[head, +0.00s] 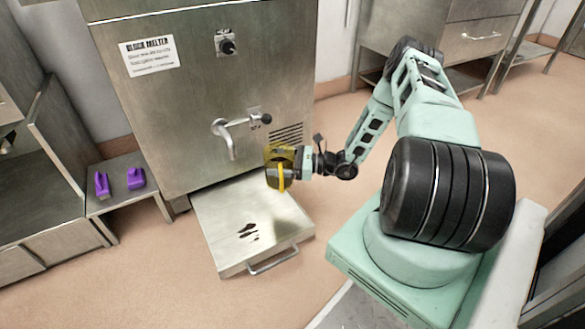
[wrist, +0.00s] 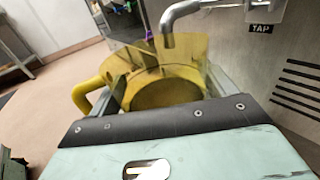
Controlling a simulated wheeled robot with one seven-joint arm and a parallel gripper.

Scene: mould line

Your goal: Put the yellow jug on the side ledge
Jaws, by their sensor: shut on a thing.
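The yellow jug (head: 278,158) is held by my gripper (head: 290,162) above the pull-out tray, in front of the steel melter and right of its tap. In the wrist view the jug (wrist: 165,75) looks upright, with its handle to the left. My gripper's fingers (wrist: 165,92) lie on either side of it, shut on it. Its inside looks dark yellow; I cannot tell the contents surely. The low metal ledge (head: 120,208) left of the melter looks like the side ledge. It carries two purple things.
The tap (head: 228,132) juts from the melter (head: 200,90); it also shows close beyond the jug in the wrist view (wrist: 185,12). The tray (head: 215,225) has dark spots and a front handle. Purple scoop- or brush-like things (head: 102,184) and (head: 136,178) take up the ledge's back; its front is clear.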

